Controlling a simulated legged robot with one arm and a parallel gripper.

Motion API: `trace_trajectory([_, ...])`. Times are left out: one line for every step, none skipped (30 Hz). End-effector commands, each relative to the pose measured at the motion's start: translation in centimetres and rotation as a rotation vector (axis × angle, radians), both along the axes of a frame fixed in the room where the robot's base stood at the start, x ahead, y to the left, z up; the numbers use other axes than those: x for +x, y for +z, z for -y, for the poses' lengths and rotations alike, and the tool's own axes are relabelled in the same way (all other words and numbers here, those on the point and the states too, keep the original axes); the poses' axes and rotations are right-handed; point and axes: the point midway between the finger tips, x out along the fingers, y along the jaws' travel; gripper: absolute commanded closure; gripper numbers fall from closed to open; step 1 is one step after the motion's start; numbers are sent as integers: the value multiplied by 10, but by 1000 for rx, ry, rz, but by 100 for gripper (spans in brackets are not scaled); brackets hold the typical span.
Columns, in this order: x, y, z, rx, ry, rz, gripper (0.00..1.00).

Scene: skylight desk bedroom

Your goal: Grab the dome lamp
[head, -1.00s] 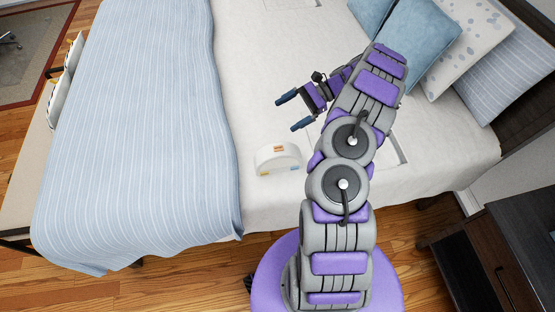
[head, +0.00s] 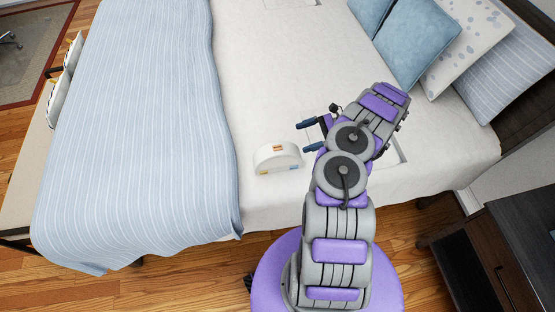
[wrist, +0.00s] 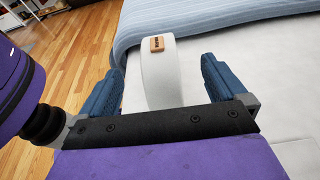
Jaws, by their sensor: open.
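The dome lamp (head: 277,158) is a white, half-round piece with small orange-brown and blue patches. It lies on the pale bed sheet near the bed's front edge, left of my arm. My gripper (head: 307,136) is open, just right of and a little beyond the lamp in the head view, with its two blue fingertips pointing left. In the wrist view the lamp (wrist: 158,70) shows between the two open fingers of my gripper (wrist: 162,80), ahead of the black palm bar. Its lower end is hidden by that bar. I see no clear contact.
A blue striped blanket (head: 140,130) covers the bed left of the lamp. Blue pillows (head: 417,42) and patterned pillows lie at the upper right. A dark nightstand (head: 505,250) stands at the lower right. The bare sheet (head: 270,75) beyond the lamp is mostly clear.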

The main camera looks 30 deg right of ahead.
Motion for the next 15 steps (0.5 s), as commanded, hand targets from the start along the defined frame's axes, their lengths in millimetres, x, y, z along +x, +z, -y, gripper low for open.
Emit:
trace_trajectory([3,-2,-9,3,3,1,2])
trace_trajectory([4,-3,-13,3,3,2,2])
trace_trajectory([6,-5,-20,3,3,2,2])
trace_trajectory([7,-7,-25,2,3,2,2])
trace_trajectory([9,-9,-30,2,3,2,2])
trace_trajectory([10,-10,-36,2,3,2,2])
trace_trajectory([11,-11,-40,0,4,2,2])
trace_trajectory([12,-13,-44,0,4,2,2])
trace_trajectory([14,-15,-49,-1,2,2,2])
trace_trajectory([14,-16,-52,0,2,2,2])
trace_trajectory([15,-17,-54,0,1,1,2])
trace_trajectory([16,-18,-57,0,1,1,2])
trace_trajectory([16,-18,-58,0,2,0,2])
trace_trajectory([16,-18,-59,0,2,0,2])
trace_trajectory([16,-19,-60,0,2,0,2])
